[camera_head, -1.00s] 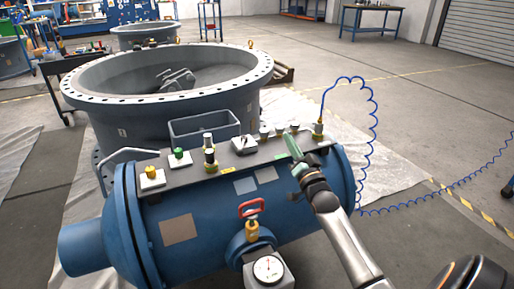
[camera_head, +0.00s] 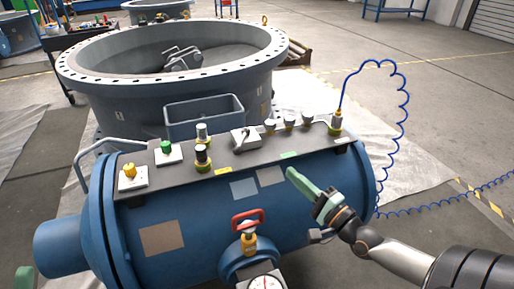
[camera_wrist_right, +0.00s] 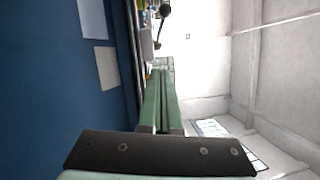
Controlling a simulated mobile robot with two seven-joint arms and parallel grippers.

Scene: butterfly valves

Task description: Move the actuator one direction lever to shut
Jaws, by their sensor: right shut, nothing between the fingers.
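The actuator is a blue cylinder (camera_head: 205,225) with a dark control panel (camera_head: 222,160) along its top. A pale box with a small dark lever (camera_head: 241,137) sits mid-panel; it looks like the direction lever, but its label and exact setting are too small to read. My right gripper (camera_head: 291,172) has green fingers, shut and empty, in front of the panel's right part and apart from the lever. In the right wrist view its fingers (camera_wrist_right: 163,75) point along the panel edge, beside the blue body. A green tip of my left gripper (camera_head: 25,279) shows at the lower left edge.
A yellow knob (camera_head: 129,172) and a green knob (camera_head: 166,148) stand on the panel's left. Several dark knobs (camera_head: 289,122) stand on the right, by a coiled blue hose (camera_head: 404,100). A red handle (camera_head: 248,218) juts from the front. A large grey valve ring (camera_head: 172,75) stands behind.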

